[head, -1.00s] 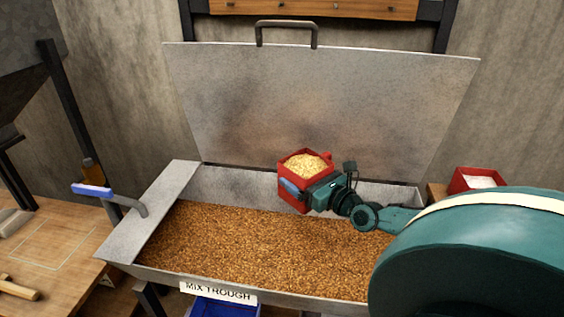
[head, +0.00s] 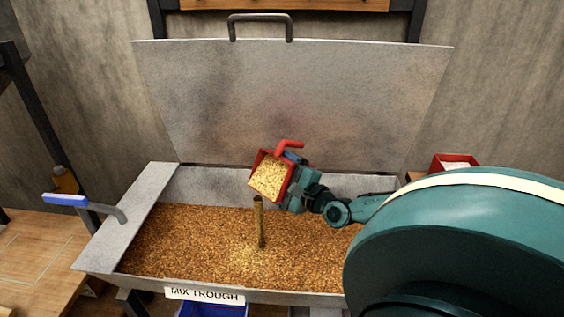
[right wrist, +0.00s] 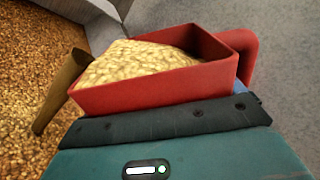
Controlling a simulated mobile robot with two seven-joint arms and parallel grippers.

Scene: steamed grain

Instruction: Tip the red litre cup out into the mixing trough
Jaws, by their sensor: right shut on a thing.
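The red litre cup (head: 283,184) is tilted to the left over the mixing trough (head: 153,187), and pale flakes (head: 267,179) fill much of it. In the right wrist view the cup (right wrist: 160,88) shows its red wall and handle, with flakes (right wrist: 140,65) lying at its lip. A stream (head: 260,222) runs from the lip down to the brown grain (head: 190,240), where a paler patch has formed. My right gripper (head: 291,180) is shut on the cup; its fingertips are partly hidden by it. My left gripper is not in view.
The trough's raised metal lid (head: 290,100) stands behind the cup. A blue-handled lever (head: 66,200) is at the trough's left end. A second red container (head: 455,163) stands at the right. A wooden bench (head: 35,255) is on the left.

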